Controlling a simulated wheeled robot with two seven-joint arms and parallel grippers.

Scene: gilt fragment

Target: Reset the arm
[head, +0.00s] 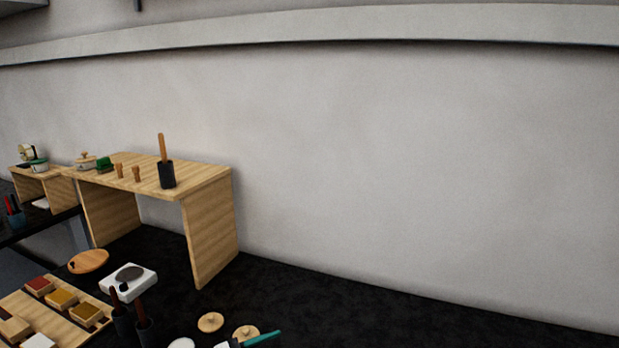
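Neither my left gripper nor my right gripper shows in the head view. No arm link of mine can be made out with certainty. A teal bar-like piece (262,339) with a pale part beside it is cut off by the bottom edge, and I cannot tell what it belongs to.
A wooden riser (215,240) stands on the dark counter (370,322) against a pale wall, with a dark utensil holder (166,175) on top. A wooden tray (70,333) with small blocks, a white scale-like device (128,283) and round wooden lids (210,322) lie in front. The counter's right side is clear.

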